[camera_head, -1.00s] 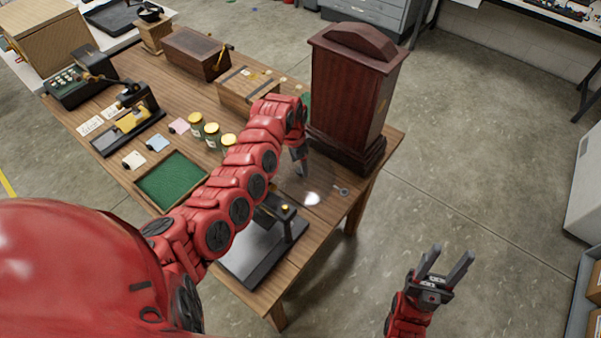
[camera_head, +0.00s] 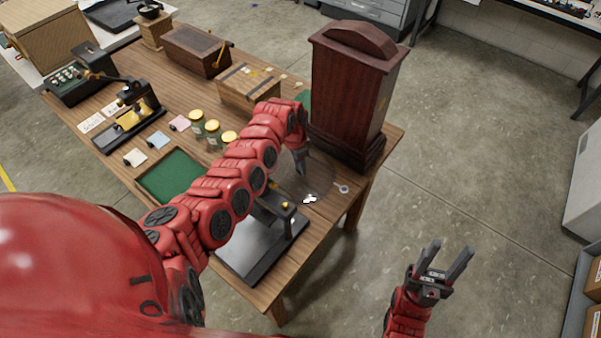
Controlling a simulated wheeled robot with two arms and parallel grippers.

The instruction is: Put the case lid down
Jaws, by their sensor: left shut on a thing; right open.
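My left gripper (camera_head: 302,170) points down over the near right part of the wooden table, in front of the tall dark red wooden case. It is shut on a clear, see-through round thing, which looks like the case lid (camera_head: 321,185). Its outline is faint, with a small white glint near its front. I cannot tell whether the lid touches the table top. My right gripper (camera_head: 452,250) is open and empty, off the table to the right, above the floor.
The tall red wooden case (camera_head: 351,95) stands just behind the lid. A small ring-ended metal piece (camera_head: 342,188) lies right of it. A black-framed stand (camera_head: 262,245) is at the front left, beside a green-lined tray (camera_head: 170,180). Several yellow-lidded jars (camera_head: 213,127) stand behind my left arm.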

